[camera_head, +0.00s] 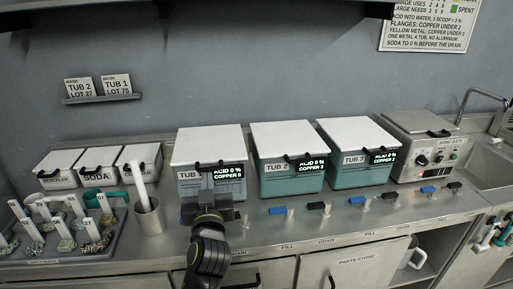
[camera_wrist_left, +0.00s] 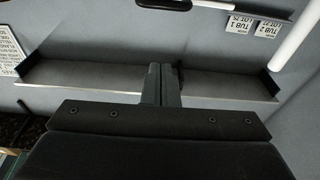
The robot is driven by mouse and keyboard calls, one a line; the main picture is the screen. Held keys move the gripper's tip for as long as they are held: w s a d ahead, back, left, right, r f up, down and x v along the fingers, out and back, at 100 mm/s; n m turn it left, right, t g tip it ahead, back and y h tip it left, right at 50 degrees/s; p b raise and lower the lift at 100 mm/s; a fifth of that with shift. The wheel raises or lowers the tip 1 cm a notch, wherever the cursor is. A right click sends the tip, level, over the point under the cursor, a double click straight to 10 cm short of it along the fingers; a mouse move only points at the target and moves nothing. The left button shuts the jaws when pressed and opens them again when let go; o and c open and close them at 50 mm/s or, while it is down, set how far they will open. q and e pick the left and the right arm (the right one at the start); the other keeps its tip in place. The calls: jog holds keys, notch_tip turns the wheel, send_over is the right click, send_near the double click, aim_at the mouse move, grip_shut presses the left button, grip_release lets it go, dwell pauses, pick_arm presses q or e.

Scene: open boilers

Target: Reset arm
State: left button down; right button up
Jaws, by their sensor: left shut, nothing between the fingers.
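My left arm comes up from the bottom in the head view, left of centre. Its gripper (camera_head: 207,212) is in front of tub 1 (camera_head: 203,147) and hides part of that tub's lower front. In the left wrist view the two fingers (camera_wrist_left: 162,84) are together, with nothing between them. My right gripper is not in view.
Tub 2 (camera_head: 287,142) and tub 3 (camera_head: 350,135) stand right of tub 1, all lidded. The sonic bath (camera_head: 425,125) is further right. A metal cup (camera_head: 149,218) and a tray of tagged pieces (camera_head: 115,244) are on the left. A shelf (camera_wrist_left: 90,76) shows behind the fingers.

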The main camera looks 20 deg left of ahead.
pick_arm(q)
jog(key=s+a+f+m+g+h, duration=0.15)
jog(key=s+f+g, duration=0.25)
jog(key=s+f, duration=0.4)
jog(key=s+a+f+g+h, duration=0.25)
jog(key=s+f, duration=0.35)
jog(key=f, duration=0.4)
jog(key=s+d+f+m+g+h, duration=0.1)
jog(key=s+f+m+g+h, duration=0.2)
jog(key=s, duration=0.5)
jog(key=s+d+f+g, duration=0.2)
jog(key=s+f+g, duration=0.2)
jog(key=s, duration=0.5)
notch_tip(320, 180, down, 26)
jog(key=a+g, duration=0.2)
jog(key=s+d+f+h, duration=0.1)
jog(key=s+f, duration=1.4)
jog(key=shift+s+d+g, duration=0.2)
jog(key=shift+d+g, duration=0.15)
jog(key=shift+d, duration=0.05)
jog(key=shift+m, duration=0.25)
